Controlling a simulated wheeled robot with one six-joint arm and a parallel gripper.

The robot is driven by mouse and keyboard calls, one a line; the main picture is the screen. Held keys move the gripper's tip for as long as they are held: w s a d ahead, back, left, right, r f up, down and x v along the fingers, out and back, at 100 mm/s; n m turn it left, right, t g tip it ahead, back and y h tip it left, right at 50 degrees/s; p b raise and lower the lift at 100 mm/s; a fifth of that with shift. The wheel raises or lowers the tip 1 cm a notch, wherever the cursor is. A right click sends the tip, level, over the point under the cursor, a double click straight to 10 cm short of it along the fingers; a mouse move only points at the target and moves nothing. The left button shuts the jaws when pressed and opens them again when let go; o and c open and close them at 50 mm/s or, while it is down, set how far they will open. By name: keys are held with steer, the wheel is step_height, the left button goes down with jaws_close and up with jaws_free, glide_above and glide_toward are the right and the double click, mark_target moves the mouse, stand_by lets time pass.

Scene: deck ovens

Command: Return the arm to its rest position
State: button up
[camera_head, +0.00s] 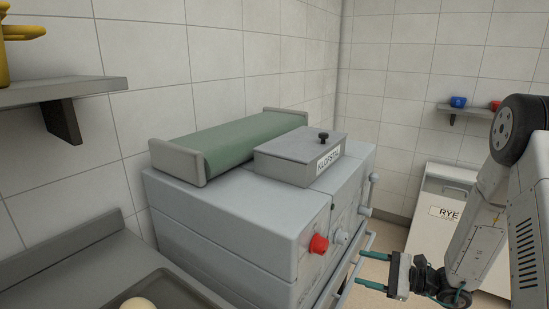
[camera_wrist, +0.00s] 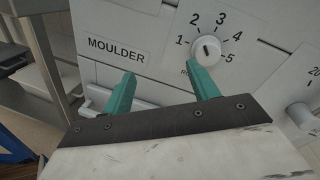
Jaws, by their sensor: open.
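My gripper (camera_head: 371,271) is at the lower right of the head view, at the end of my arm, in front of the grey machine (camera_head: 230,215). Its two teal fingers are apart with nothing between them. In the wrist view my gripper (camera_wrist: 163,90) points at the machine's front panel, marked MOULDER. A white dial (camera_wrist: 206,50) numbered 1 to 5 is just beyond the right fingertip. I cannot tell whether the finger touches it. My arm is bent, with its forearm reaching down and left.
A red knob (camera_head: 319,243) and a rail (camera_head: 345,270) stick out from the machine front. A lidded box marked KLOFSTAL (camera_head: 300,158) and a green roller belt (camera_head: 245,142) sit on top. A white RYE bin (camera_head: 429,235) stands behind my arm. A shelf (camera_head: 466,111) holds small cups.

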steer(key=s+a+r+n+g+h, duration=0.2)
steer(key=s+r+n+g, duration=0.35)
steer(key=s, duration=0.25)
steer(key=s+a+r+n+g+h, duration=0.3)
steer(key=s+r+n+g, duration=0.1)
steer(key=s+g, duration=0.25)
steer(key=s+d+r+n+t+h, duration=0.4)
steer(key=s+r+n+h, duration=0.4)
steer(key=s+r, duration=0.5)
steer(key=s+t+h, duration=0.1)
steer(key=h, duration=0.1)
steer(key=shift+s+d+r+t+h, duration=0.15)
steer(key=shift+r+t+h, duration=0.15)
steer(key=shift+r+h, duration=0.1)
